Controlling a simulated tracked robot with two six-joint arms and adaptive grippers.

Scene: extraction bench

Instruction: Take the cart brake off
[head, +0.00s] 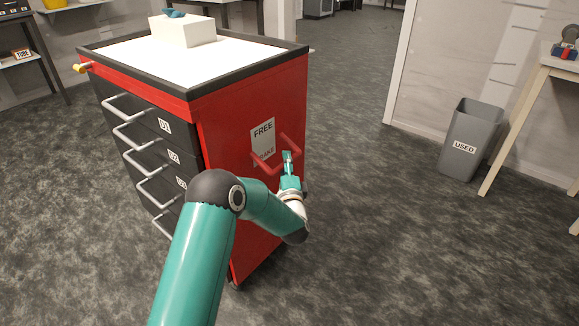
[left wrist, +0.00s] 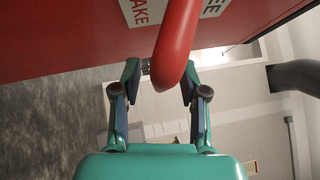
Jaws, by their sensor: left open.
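The red cart (head: 225,130) stands at centre, with drawers on its left face and a white top. A white label (head: 263,130) on its right side reads FREE above and a partly hidden word, ending in AKE, below. A red bar-like handle (head: 262,163) stands out in front of the label; it also shows in the left wrist view (left wrist: 176,45). My left gripper (head: 287,157) is at this handle. In the left wrist view its fingers (left wrist: 160,88) are open, one on each side of the red bar. I cannot tell whether they touch it. My right gripper is out of view.
A white box (head: 183,31) with a small blue thing on it sits on the cart top. A grey bin (head: 470,140) marked USED stands at right beside a pale wooden table (head: 520,100). The floor between cart and bin is clear.

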